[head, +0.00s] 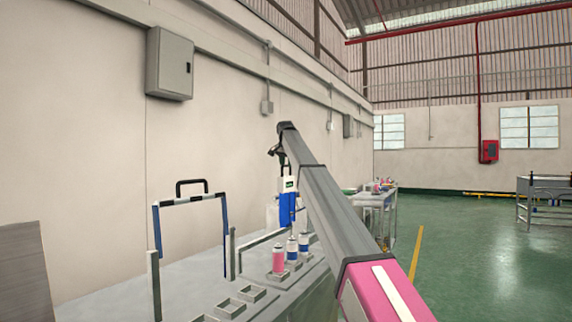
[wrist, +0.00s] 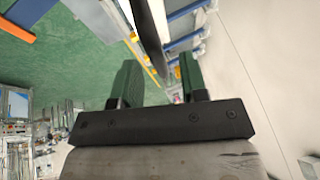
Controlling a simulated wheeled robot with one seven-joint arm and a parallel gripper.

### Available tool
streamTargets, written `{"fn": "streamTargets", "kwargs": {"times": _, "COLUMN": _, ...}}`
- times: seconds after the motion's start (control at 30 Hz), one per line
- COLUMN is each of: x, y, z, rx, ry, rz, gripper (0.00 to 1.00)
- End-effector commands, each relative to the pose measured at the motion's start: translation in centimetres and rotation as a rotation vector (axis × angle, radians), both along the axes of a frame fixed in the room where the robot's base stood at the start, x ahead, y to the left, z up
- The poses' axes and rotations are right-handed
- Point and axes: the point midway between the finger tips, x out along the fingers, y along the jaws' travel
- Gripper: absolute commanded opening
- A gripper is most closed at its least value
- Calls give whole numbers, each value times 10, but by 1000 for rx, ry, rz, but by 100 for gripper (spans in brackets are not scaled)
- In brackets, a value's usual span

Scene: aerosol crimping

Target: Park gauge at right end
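In the head view the gauge (head: 288,184) is an upright white box with a small dark-green display and a blue lower part. It hangs over the bench, directly below my gripper (head: 278,154), with a thin tip pointing down toward the cans. In the wrist view the two green fingers of my gripper (wrist: 160,80) stand apart. A dark bar (wrist: 150,36) runs between them; I cannot tell whether they touch it or whether it belongs to the gauge. A pink can (head: 278,260) and two white-and-blue cans (head: 292,249) stand in the fixture row below.
Empty square sockets (head: 231,308) continue the row toward the near left. A blue-and-black frame with a handle (head: 192,199) stands at the back left of the bench. The wall lies behind. Another table (head: 378,199) stands farther back, with open green floor (head: 470,260) to the right.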

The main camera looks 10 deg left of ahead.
Motion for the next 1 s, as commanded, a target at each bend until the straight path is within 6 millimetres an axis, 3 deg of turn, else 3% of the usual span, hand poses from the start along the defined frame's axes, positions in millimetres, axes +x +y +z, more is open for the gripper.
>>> {"fn": "streamTargets", "kwargs": {"times": 0.27, "x": -3, "y": 1, "z": 1, "rx": 0, "ry": 3, "rz": 1, "gripper": 40}}
{"fn": "streamTargets", "kwargs": {"times": 0.43, "x": -8, "y": 1, "z": 11, "rx": 1, "ry": 3, "rz": 1, "gripper": 40}}
{"fn": "streamTargets", "kwargs": {"times": 1.0, "x": -44, "y": -2, "z": 94, "rx": 0, "ry": 1, "rz": 0, "gripper": 40}}
